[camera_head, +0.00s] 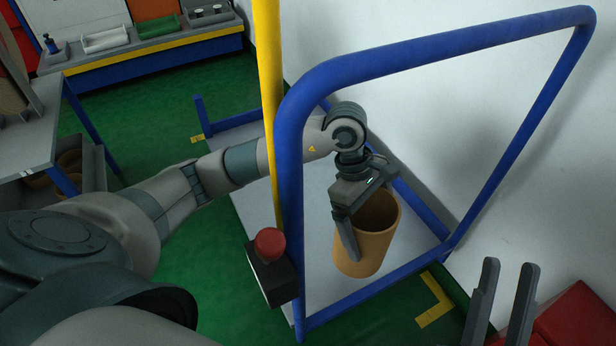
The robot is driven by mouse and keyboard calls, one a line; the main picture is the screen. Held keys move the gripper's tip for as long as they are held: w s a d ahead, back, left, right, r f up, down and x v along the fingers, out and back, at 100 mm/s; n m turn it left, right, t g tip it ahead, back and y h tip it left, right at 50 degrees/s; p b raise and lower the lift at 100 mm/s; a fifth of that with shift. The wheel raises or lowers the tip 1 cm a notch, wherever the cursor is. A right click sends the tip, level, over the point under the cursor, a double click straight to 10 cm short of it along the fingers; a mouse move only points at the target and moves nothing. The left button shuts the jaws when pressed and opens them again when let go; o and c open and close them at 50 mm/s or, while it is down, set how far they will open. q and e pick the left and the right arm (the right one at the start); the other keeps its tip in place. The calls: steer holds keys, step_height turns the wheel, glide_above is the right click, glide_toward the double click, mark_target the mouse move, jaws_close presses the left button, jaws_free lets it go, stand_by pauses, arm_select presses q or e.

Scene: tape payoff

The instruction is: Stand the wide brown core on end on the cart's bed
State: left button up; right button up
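The wide brown core (370,245) is upright, open end up, over the cart's grey bed (325,291), and its lower end appears to rest there. My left gripper (347,238) reaches down at the core's near left rim. One finger lies along the outside of the wall; the other is hidden, so its grip on the wall cannot be made out. My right gripper (508,275) is at the lower right, outside the cart, with its two fingers apart and nothing between them.
The cart's blue rail (430,47) frames the core, and my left arm passes behind its near post. A yellow pole (268,80) and a red button on a dark box (270,245) stand beside it. A red box (580,322) is lower right; a grey table (30,135) left.

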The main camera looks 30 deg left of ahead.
arm_select(q)
steer(key=shift+s+d+n+t+p, duration=0.15)
steer(key=shift+n+t+p, duration=0.55)
steer(key=shift+n, duration=1.05)
steer(key=shift+s+a+n+t+p, duration=0.1)
steer(key=shift+n+t+p, duration=0.55)
steer(key=shift+n, duration=1.1)
arm_select(e)
steer(key=shift+s+a+f+g, duration=0.3)
steer(key=shift+f+g, duration=0.3)
steer(key=shift+f, duration=0.25)
steer(key=shift+s+a+f+g, duration=0.2)
steer(key=shift+s+f+g, duration=0.15)
steer(key=shift+f+g, duration=0.4)
steer(key=shift+s+a+f+g, duration=0.3)
steer(key=shift+f+g, duration=0.15)
steer(key=shift+f, duration=0.55)
arm_select(q)
steer(key=shift+f+y, duration=0.1)
steer(key=shift+y, duration=0.2)
